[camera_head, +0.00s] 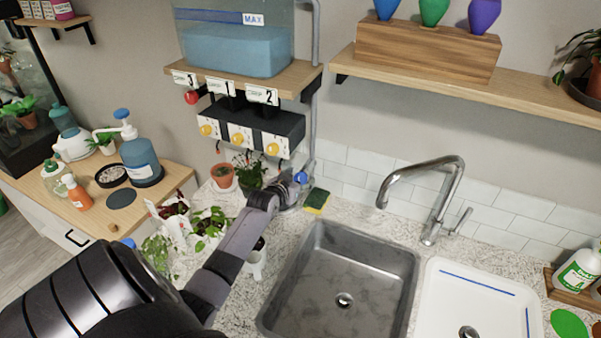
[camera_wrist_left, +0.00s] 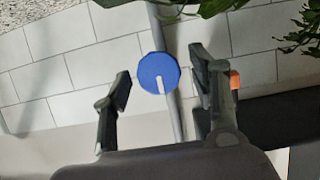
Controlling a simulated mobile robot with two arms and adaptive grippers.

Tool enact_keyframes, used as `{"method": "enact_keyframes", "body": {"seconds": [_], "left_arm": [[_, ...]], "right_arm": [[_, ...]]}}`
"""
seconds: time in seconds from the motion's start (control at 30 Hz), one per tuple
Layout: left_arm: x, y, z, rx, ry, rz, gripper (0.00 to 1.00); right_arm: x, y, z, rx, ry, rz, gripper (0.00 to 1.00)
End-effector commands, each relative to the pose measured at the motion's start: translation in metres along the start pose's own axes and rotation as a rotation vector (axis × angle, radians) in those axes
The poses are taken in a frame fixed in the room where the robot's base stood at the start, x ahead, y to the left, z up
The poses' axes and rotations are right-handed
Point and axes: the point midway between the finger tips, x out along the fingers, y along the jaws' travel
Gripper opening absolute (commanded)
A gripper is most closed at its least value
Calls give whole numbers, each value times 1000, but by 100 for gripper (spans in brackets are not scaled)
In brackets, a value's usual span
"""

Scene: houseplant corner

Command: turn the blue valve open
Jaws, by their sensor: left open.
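The blue valve (camera_head: 300,178) is a small round knob on the grey pipe (camera_head: 314,120) by the tiled wall, behind the sink. In the left wrist view the valve (camera_wrist_left: 153,66) is a blue disc with a white mark running from its middle toward the bottom of the picture. My left gripper (camera_head: 292,190) is at the valve and partly hides it in the head view. In the left wrist view the gripper (camera_wrist_left: 161,66) is open, with one finger on each side of the disc and visible gaps between. My right gripper is not in view.
A yellow-green sponge (camera_head: 317,200) lies right of my gripper. Potted plants (camera_head: 248,172) stand close on its left. The sink (camera_head: 340,270) and its tap (camera_head: 430,190) are to the right. A water tank (camera_head: 235,45) stands on a shelf above.

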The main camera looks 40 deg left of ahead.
Motion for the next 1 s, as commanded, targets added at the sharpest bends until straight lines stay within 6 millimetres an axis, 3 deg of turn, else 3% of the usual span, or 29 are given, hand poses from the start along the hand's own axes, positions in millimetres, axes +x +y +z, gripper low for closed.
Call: {"method": "enact_keyframes", "body": {"seconds": [0.17, 0.53, 1.0], "left_arm": [[12, 0, 0, 1, -1, 0, 54], [14, 0, 0, 1, 0, -1, 54], [14, 0, 0, 1, 0, -1, 22]], "right_arm": [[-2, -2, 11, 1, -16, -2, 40], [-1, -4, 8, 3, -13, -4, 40], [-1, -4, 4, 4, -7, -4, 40]]}}
